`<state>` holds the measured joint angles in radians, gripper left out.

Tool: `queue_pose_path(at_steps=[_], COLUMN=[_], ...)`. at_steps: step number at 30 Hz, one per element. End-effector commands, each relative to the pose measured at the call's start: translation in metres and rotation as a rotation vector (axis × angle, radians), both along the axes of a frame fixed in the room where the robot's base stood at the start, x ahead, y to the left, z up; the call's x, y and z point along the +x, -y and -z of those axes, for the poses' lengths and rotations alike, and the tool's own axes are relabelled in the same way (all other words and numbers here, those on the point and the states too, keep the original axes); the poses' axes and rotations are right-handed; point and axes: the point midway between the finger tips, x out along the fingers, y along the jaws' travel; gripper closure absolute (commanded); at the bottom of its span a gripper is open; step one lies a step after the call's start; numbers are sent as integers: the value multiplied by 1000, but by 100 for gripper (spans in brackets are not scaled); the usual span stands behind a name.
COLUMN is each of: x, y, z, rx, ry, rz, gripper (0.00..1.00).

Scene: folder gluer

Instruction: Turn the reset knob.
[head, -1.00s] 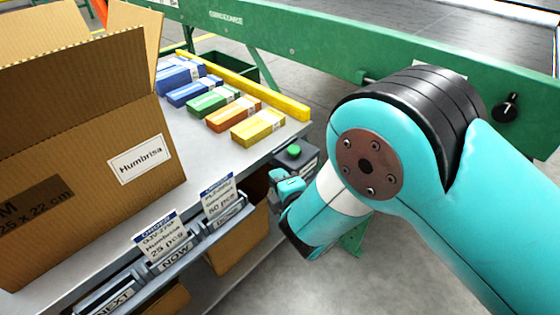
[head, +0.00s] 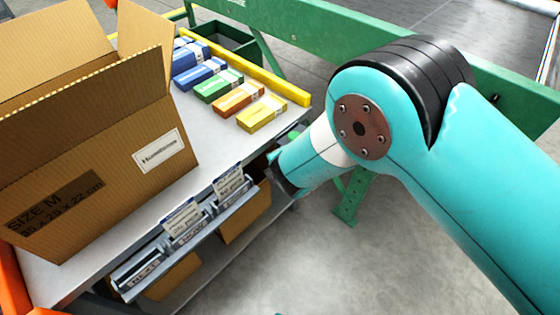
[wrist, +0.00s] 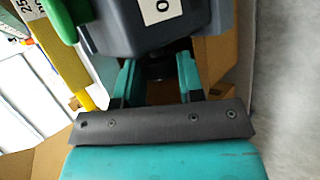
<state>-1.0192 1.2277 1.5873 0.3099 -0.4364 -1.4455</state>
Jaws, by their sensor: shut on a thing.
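In the wrist view a dark grey control box (wrist: 150,22) with a white label marked "O" fills the top. A black knob (wrist: 155,67) sticks out of the box. My gripper (wrist: 156,70) is shut on this knob, with one teal finger on each side of it. The knob's markings are not visible, so I cannot tell its turn angle. In the head view my arm hides the knob, the green button and the gripper's fingertips.
A grey table (head: 221,146) holds a large open carton (head: 90,150) and several coloured small boxes (head: 240,98). A label rail (head: 190,236) runs along its front. A green machine beam (head: 310,42) passes behind my arm. The floor at lower right is clear.

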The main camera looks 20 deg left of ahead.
Motion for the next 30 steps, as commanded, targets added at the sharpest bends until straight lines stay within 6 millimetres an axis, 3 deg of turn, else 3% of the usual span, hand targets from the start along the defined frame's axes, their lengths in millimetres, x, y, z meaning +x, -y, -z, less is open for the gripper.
queue_pose_path(at_steps=[14, 15, 16, 26, 30], x=[-2, -2, -2, -2, -10], y=[2, 2, 2, 1, 7], z=[4, 4, 4, 0, -12], rx=[-20, -20, -21, -16, -15], ry=[-13, -13, -12, -9, -8], rz=[-1, -1, 0, 1, 1], gripper=[88, 58, 55, 55, 55])
